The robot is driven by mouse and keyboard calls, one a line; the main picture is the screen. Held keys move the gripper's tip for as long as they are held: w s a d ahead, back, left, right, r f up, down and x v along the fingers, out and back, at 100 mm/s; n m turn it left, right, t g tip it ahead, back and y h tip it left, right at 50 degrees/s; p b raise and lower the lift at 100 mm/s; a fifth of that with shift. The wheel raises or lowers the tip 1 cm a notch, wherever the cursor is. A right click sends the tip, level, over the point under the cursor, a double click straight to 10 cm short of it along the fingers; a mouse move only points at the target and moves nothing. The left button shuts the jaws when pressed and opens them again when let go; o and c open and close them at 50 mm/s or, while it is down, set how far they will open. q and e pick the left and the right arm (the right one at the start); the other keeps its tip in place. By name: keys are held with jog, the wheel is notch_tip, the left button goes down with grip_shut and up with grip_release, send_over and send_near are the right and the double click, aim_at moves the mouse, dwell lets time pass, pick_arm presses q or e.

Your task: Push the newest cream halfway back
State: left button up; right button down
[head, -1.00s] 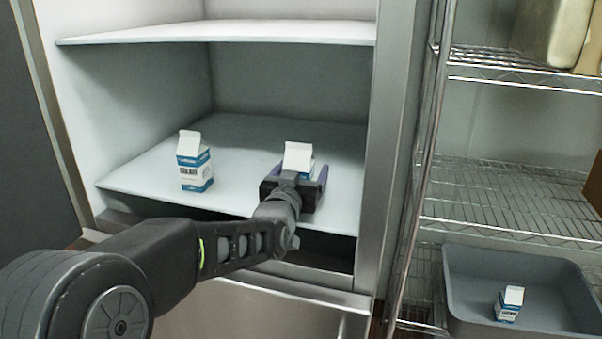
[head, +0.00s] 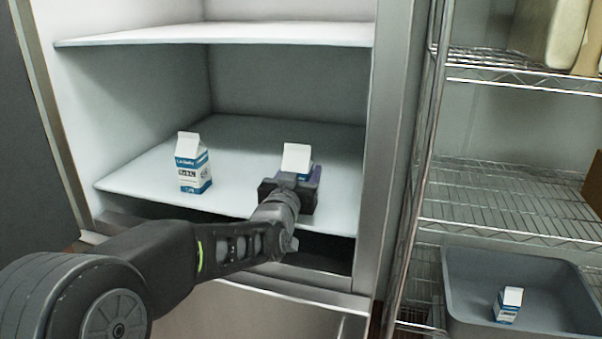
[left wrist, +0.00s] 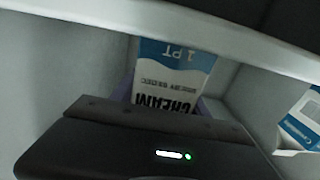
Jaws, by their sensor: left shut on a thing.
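A white and blue cream carton (head: 297,157) stands upright on the lower refrigerator shelf (head: 240,130), right of its middle. My left gripper (head: 296,180) is shut on this carton from the front and hides its lower part. In the left wrist view the held carton (left wrist: 172,70) appears upside down between the fingers, with "CREAM" and "1 PT" on it. A second carton (head: 193,164) stands upright on the same shelf to the left, apart from the gripper. It partly shows at the right edge of the left wrist view (left wrist: 303,122). My right gripper is out of view.
A third carton (head: 508,304) stands in a grey bin (head: 470,262) at lower right. A wire rack (head: 490,190) is right of the refrigerator's metal side frame (head: 385,130). An upper shelf (head: 230,34) lies above. The lower shelf is clear behind both cartons.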

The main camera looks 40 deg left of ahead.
pick_arm(q)
grip_shut()
jog(key=o, duration=1.7)
grip_release()
jog(key=shift+c, duration=0.2)
jog(key=shift+s, duration=0.1)
jog(key=b+v, duration=0.1)
jog(key=v, duration=0.6)
jog(key=shift+s+d, duration=0.2)
jog(key=shift+s, duration=0.05)
jog(key=shift+s, duration=0.1)
